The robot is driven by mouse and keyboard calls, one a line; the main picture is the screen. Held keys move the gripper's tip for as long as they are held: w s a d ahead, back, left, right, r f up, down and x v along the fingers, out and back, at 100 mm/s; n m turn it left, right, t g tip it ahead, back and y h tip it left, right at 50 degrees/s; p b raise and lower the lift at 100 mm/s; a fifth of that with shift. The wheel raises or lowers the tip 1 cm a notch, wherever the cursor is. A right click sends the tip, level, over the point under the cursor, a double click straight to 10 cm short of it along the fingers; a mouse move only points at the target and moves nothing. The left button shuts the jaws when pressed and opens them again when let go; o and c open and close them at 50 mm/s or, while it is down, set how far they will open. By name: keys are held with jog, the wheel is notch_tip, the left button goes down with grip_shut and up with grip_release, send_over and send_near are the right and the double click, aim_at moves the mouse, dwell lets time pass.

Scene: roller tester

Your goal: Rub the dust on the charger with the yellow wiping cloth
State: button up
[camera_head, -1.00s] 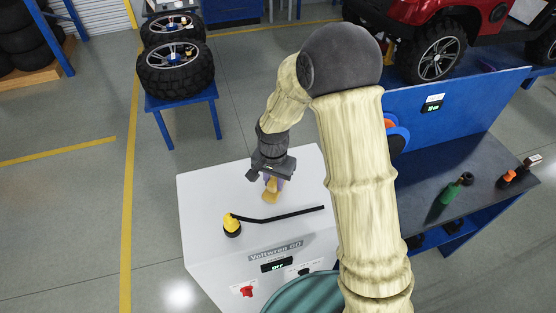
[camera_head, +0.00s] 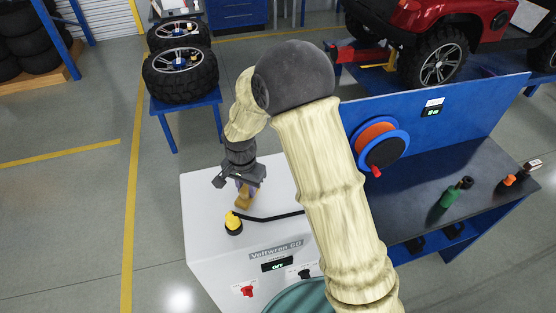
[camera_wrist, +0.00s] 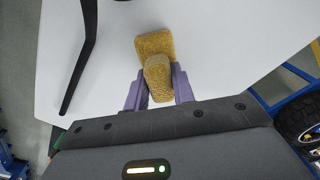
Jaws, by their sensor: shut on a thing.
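The yellow wiping cloth (camera_wrist: 157,78) is folded between the purple fingers of my gripper (camera_wrist: 158,90), which is shut on it. The cloth also shows in the head view (camera_head: 244,199), at the top of the white charger (camera_head: 205,195). One end of the cloth appears to touch the charger's top, though contact is hard to be sure of. My gripper (camera_head: 242,188) points down over the left part of the charger's top, behind the yellow-and-black knob. I cannot make out any dust; my arm hides the right part of the top.
A blue stand with a tyre (camera_head: 180,72) is behind left. A dark workbench (camera_head: 425,190) with tools and an orange-and-blue reel (camera_head: 376,145) are to the right.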

jog(key=shift+s+a, duration=0.15)
jog(key=shift+a, duration=0.7)
jog(key=shift+w+d, duration=0.4)
jog(key=shift+d, duration=1.55)
jog(key=shift+w+d, duration=0.4)
jog(key=shift+d, duration=1.6)
jog(key=shift+w+d, duration=0.4)
jog(key=shift+d, duration=1.55)
jog(key=shift+w+d+r+p, duration=0.1)
jog(key=shift+r+p, duration=0.25)
jog(key=shift+w+r+p, duration=0.1)
jog(key=shift+r+p, duration=0.2)
jog(key=shift+r, duration=0.55)
jog(key=shift+s+r+p, duration=0.25)
jog(key=shift+r+p, duration=0.65)
jog(key=shift+r, duration=0.3)
notch_tip(320, 180, up, 3)
jog(key=shift+r+p, duration=0.15)
jog(key=shift+p, duration=1.05)
jog(key=shift+a, duration=0.2)
